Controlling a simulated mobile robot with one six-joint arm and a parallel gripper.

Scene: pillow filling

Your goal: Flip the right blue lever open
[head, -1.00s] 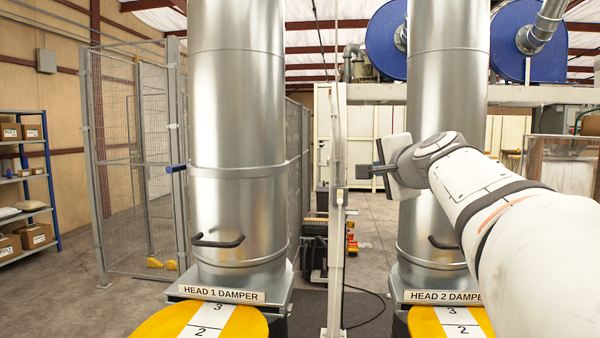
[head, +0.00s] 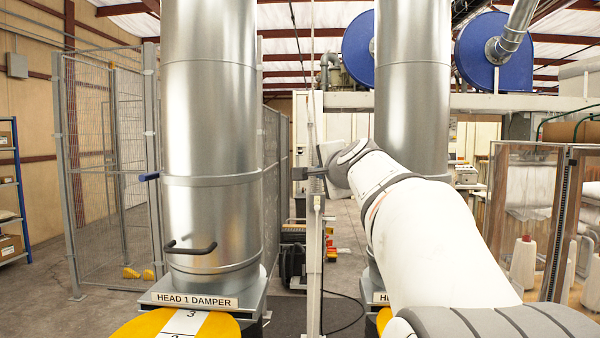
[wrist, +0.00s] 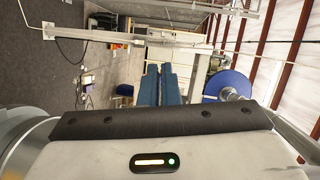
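The left blue lever (head: 149,177) sticks out to the left from the band of the Head 1 damper pipe (head: 211,120). The right pipe (head: 412,90), over the Head 2 damper, stands behind my arm. No blue lever shows on it; my arm covers that part of the pipe. My gripper (head: 299,173) points left, in front of the gap between the pipes. In the wrist view its two dark blue fingers (wrist: 160,85) lie almost together, with only a thin gap and nothing seen between them.
A thin upright post (head: 314,240) stands between the pipes, close to my gripper in the picture. A black handle (head: 190,247) sits low on the left pipe. Yellow numbered plates (head: 185,326) lie in front. A mesh fence (head: 108,160) stands at left, a glazed cabinet (head: 530,215) at right.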

